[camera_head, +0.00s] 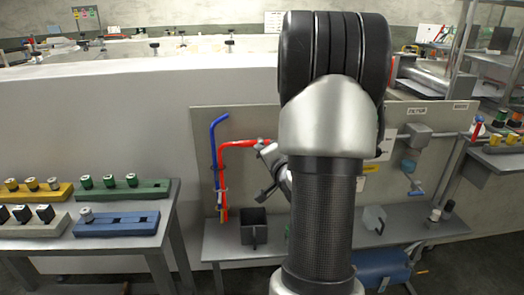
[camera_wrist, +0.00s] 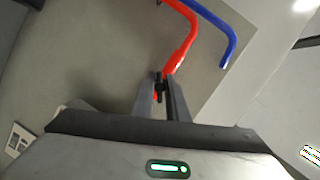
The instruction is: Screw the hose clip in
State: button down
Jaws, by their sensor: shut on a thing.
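A red hose (camera_head: 240,144) is on the upright panel and bends to the right toward my gripper (camera_head: 266,150). In the wrist view the red hose (camera_wrist: 182,55) runs down to my fingertips. My gripper (camera_wrist: 160,84) is shut on a small dark piece, which looks like the hose clip (camera_wrist: 159,90), at the hose's end. Some red shows between the fingers too. I cannot tell how far the clip sits around the hose. A blue hose (camera_head: 213,150) runs beside the red one, and it also shows in the wrist view (camera_wrist: 228,38).
A dark open box (camera_head: 254,229) stands on the bench below the panel (camera_head: 205,120). At left, a table holds yellow, green, grey and blue blocks (camera_head: 118,224) with knobs. My arm hides the middle of the panel. Pipe fittings (camera_head: 418,135) are at right.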

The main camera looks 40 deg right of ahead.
jog(key=m+t, duration=0.1)
jog(key=m, duration=0.2)
jog(key=shift+s+d+f+y+p, duration=0.1)
jog(key=shift+y+p, duration=0.2)
jog(key=shift+p, duration=0.1)
jog(key=shift+m+t, duration=0.6)
jog(key=shift+m, duration=0.9)
jog(key=c, duration=1.7)
grip_release()
jog(key=shift+c, duration=0.2)
jog(key=shift+p, duration=0.3)
jog(key=p+v, duration=1)
jog(key=v, duration=0.7)
jog(key=shift+s, duration=0.2)
